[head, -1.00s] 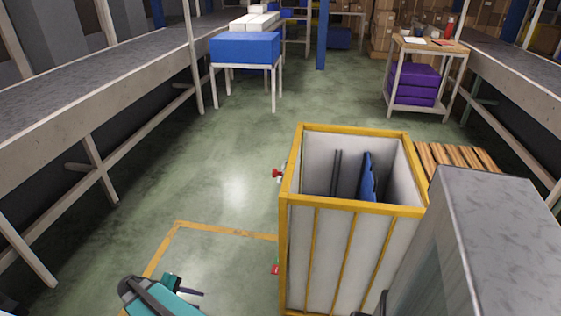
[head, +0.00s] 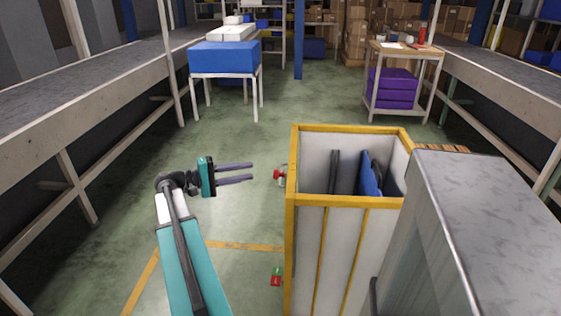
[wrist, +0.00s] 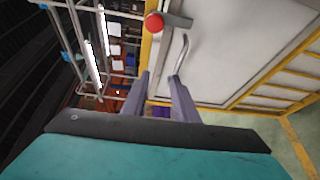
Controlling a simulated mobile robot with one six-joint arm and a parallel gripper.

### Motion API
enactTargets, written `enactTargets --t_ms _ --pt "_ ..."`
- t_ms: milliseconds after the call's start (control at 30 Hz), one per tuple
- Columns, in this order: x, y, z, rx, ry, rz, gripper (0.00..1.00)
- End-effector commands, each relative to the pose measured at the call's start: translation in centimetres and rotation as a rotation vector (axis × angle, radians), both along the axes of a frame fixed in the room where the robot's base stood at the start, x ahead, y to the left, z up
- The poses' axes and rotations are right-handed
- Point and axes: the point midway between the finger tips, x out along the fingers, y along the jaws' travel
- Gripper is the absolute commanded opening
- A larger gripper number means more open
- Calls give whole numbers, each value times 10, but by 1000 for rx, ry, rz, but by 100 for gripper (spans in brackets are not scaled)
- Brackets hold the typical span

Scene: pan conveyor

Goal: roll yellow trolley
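The yellow trolley (head: 291,215) is a tall open-top bin with a yellow frame and white panels, right of centre in the head view. Dark and blue flat items stand inside it. A red knob (head: 278,174) sticks out from its left side. My gripper (head: 252,172) is left of the trolley, apart from it, with its two fingers pointing right toward the knob. The fingers are open with nothing between them. In the wrist view the red knob (wrist: 154,22) and a curved metal handle (wrist: 181,55) on the white side panel (wrist: 225,50) lie ahead of the fingers.
Conveyors run along the left (head: 80,95) and right (head: 500,80) sides. A blue box on a white table (head: 224,75) and a wooden-topped cart (head: 405,50) stand farther back. A grey metal block (head: 490,185) covers the trolley's right side.

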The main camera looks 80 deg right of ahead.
Motion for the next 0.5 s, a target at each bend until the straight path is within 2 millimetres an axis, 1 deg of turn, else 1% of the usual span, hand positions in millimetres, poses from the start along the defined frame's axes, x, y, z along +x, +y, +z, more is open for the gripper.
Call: enactTargets --t_ms 33,100,200,500 --pt "-9 -5 9 -24 10 -20 27" --pt "-16 -7 21 -47 22 -38 27" --pt "-22 -8 29 -63 31 -51 27" --pt "-22 -8 30 -64 33 -51 27"
